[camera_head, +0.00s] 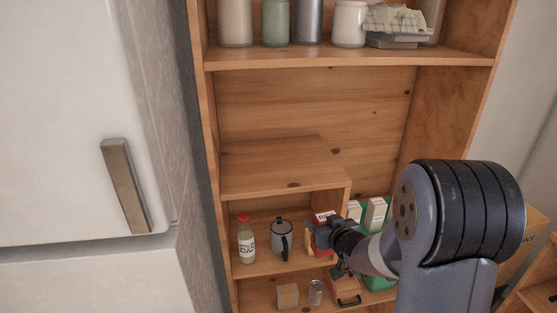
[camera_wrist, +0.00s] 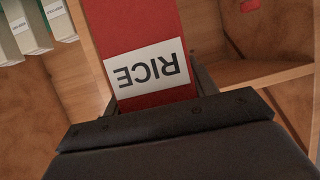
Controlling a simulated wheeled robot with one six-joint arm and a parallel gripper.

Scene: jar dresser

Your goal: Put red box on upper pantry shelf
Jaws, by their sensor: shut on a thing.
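The red box (camera_head: 325,216) has a white label reading RICE; in the wrist view, the red box (camera_wrist: 134,36) appears with its label upside down. My gripper (camera_head: 322,237) is shut on it, with a finger at each side of the box in the wrist view. In the head view they are at the right end of the small compartment, right of the mug; my gripper partly hides the box. I cannot tell if its base touches the compartment floor. The wooden pantry (camera_head: 310,100) has an upper shelf (camera_head: 345,58) above.
The upper shelf holds several jars and a cloth (camera_head: 394,19). The compartment's flat top (camera_head: 270,165) is bare. A bottle (camera_head: 246,240) and a mug (camera_head: 281,238) stand inside it. Pale cartons (camera_head: 375,214) stand to the right. A can (camera_head: 315,292) is below.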

